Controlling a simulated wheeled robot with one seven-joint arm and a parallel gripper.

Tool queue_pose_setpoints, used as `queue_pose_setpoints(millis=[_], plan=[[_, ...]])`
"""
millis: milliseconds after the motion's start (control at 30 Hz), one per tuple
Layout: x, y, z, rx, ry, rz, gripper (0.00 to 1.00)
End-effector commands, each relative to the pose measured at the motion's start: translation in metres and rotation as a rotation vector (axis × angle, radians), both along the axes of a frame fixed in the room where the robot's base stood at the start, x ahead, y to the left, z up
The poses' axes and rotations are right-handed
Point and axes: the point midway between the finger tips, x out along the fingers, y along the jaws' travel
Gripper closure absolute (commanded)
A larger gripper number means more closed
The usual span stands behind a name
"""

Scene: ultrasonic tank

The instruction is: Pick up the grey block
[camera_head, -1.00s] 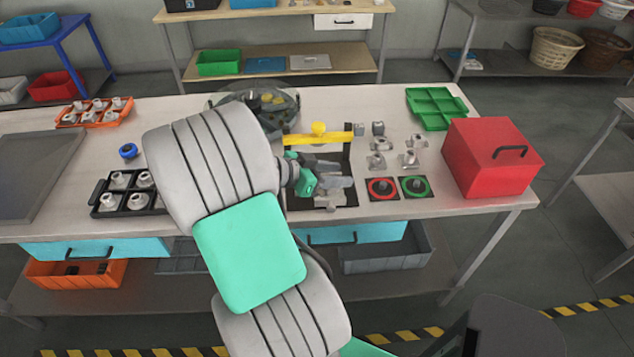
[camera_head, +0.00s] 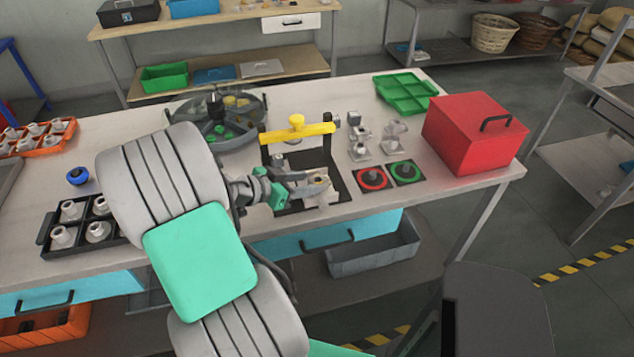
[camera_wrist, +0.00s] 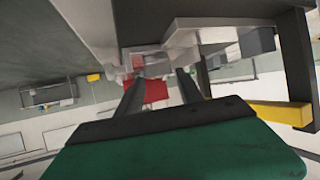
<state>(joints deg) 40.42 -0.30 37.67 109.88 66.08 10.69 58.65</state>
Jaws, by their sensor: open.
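A small grey block (camera_head: 353,118) stands on the bench just right of the yellow-handled black frame, at the back of a group of pale metal parts. A dark grey block also shows at the upper right in the wrist view (camera_wrist: 260,40). My gripper (camera_head: 312,184) is open, low inside the black frame (camera_head: 335,155), left and in front of the grey block. A pale metal part (camera_head: 318,196) is at the fingertips; I cannot tell whether the fingers touch it. The wrist view shows two separated fingers (camera_wrist: 160,82) reaching towards pale parts.
The yellow bar (camera_head: 298,130) crosses above my gripper. Several pale metal fittings (camera_head: 358,150) stand right of the frame, with red (camera_head: 372,180) and green (camera_head: 405,172) ringed pads in front. A red box (camera_head: 475,135) and green tray (camera_head: 405,93) lie farther right. A round tray (camera_head: 217,118) is behind.

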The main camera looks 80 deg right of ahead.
Motion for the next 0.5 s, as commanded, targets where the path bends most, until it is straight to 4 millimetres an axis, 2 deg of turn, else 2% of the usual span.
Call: queue_pose_setpoints(millis=[33, 200, 400, 500], plan=[[-0.009, -0.007, 0.001, 0.002, 0.003, -0.007, 0.56], [-0.019, -0.023, -0.011, 0.001, 0.001, -0.005, 0.56], [-0.019, -0.023, -0.012, 0.0, 0.0, -0.003, 0.56], [-0.019, -0.023, -0.012, 0.0, 0.0, -0.004, 0.65]])
